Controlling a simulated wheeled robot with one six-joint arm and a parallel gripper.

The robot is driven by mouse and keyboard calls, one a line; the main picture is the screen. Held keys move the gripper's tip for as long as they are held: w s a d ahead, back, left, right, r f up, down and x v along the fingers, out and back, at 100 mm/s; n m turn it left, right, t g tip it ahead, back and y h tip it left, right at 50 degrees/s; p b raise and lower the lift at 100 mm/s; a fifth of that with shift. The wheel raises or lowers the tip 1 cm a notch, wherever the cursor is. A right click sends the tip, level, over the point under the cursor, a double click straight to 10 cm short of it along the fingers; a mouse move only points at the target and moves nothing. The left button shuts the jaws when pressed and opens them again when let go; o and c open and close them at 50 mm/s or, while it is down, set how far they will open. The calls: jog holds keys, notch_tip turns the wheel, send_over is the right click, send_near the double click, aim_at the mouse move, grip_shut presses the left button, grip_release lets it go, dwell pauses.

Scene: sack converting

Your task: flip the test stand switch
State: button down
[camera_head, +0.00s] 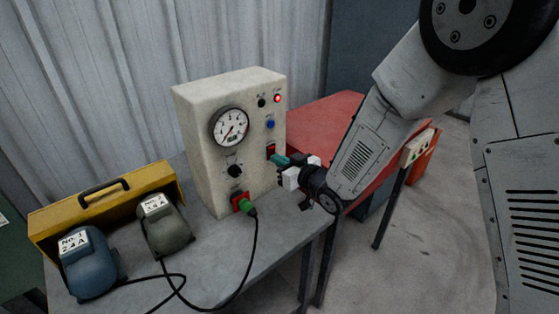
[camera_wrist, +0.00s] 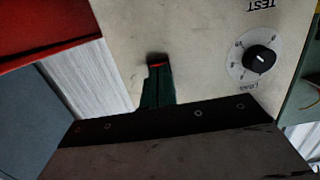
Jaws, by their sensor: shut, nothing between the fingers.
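The test stand (camera_head: 205,120) is a cream box on a grey table. Its front has a round gauge (camera_head: 230,127), a black knob (camera_head: 235,171) and a red-and-black switch (camera_head: 270,150) near the right edge. My gripper (camera_head: 277,159) is shut and empty, its teal fingertips right at the switch. In the wrist view the dark green fingers (camera_wrist: 156,88) cover most of the switch; only a red strip (camera_wrist: 157,65) shows above their tips. I cannot tell whether they touch it, nor which way the switch is set.
A red lamp (camera_head: 277,98) is lit above a blue button (camera_head: 270,124). A green plug (camera_head: 246,205) with a black cable sits low on the front. Blue (camera_head: 90,265) and olive (camera_head: 167,232) motors stand left, by a yellow toolbox (camera_head: 105,205). A red-topped table (camera_head: 325,125) stands behind.

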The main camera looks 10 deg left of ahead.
jog(key=f+v, duration=0.3)
jog(key=v, duration=1)
jog(key=shift+s+d, duration=0.3)
jog(key=shift+s, duration=0.05)
jog(key=shift+f, duration=0.15)
